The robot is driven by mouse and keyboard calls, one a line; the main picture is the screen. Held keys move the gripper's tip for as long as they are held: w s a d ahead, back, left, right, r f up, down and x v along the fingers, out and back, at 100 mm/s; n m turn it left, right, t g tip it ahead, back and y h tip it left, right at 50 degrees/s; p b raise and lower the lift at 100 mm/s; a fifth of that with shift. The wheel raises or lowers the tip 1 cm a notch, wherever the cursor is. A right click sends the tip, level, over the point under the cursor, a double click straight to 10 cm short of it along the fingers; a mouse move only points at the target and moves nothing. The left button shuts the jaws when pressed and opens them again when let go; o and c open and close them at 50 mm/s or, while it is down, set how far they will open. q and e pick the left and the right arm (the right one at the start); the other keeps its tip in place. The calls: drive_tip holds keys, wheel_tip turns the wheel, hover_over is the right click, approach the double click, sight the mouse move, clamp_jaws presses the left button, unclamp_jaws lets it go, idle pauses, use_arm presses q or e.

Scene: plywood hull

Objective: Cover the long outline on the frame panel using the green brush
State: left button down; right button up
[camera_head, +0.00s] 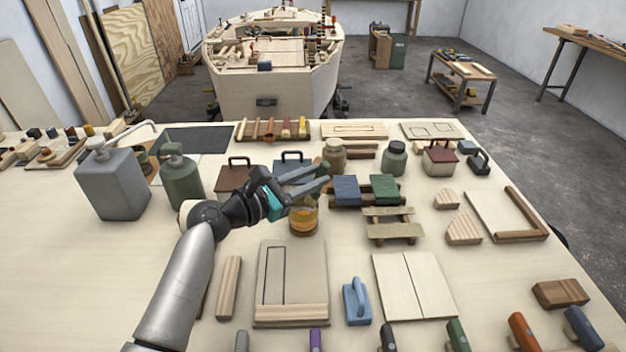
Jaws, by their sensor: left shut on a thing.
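The frame panel (307,270) lies on the near middle of the table, with a long narrow dark outline (274,275) on its left part. My left gripper (325,184) reaches in above the table, beyond the panel and over a jar of amber liquid (303,222). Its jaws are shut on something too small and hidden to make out. A teal patch shows at the gripper, and I cannot tell if it is part of it. A green-handled tool (458,335) lies at the near edge; I cannot tell if it is the green brush. My right gripper is out of view.
Blue (346,190) and green (384,187) blocks sit just right of the gripper. Grey (112,185) and green (181,180) pump bottles stand at the left. A blue handled block (357,302) is right of the panel. The table's left front is clear.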

sight(311, 196)
use_arm(q)
drive_tip(key=f, duration=0.1)
drive_tip(key=f+b, duration=0.1)
drive_tip(key=f, duration=0.1)
drive_tip(key=a+f+b, duration=0.1)
drive_tip(key=shift+w+f, duration=0.25)
drive_tip(key=shift+w, duration=0.05)
drive_tip(key=shift+w+a+f+b, duration=0.1)
drive_tip(key=shift+a+f+b, duration=0.05)
drive_tip(key=shift+f+b, duration=0.45)
drive_tip(key=shift+w+a+f+b, duration=0.1)
drive_tip(key=shift+a+f+b, duration=0.05)
drive_tip(key=shift+f+b, duration=0.45)
drive_tip(key=shift+r, duration=0.2)
drive_tip(key=shift+r, duration=0.1)
drive_tip(key=shift+s+d+r+p, duration=0.1)
drive_tip(key=shift+r+p, duration=0.3)
drive_tip(key=shift+p, duration=0.15)
drive_tip(key=shift+s+d+r+p, duration=0.1)
drive_tip(key=shift+r+p, duration=0.25)
drive_tip(key=shift+p, duration=0.15)
drive_tip(key=r+p, duration=0.2)
drive_tip(key=d+r+p, duration=0.1)
drive_tip(key=r+p, duration=0.1)
drive_tip(key=p, duration=0.1)
drive_tip(key=s+r+p, duration=0.1)
drive_tip(key=r+p, duration=0.1)
drive_tip(key=shift+d+r+p, duration=0.15)
drive_tip(key=shift+d+p, duration=0.2)
drive_tip(key=shift+d, duration=0.05)
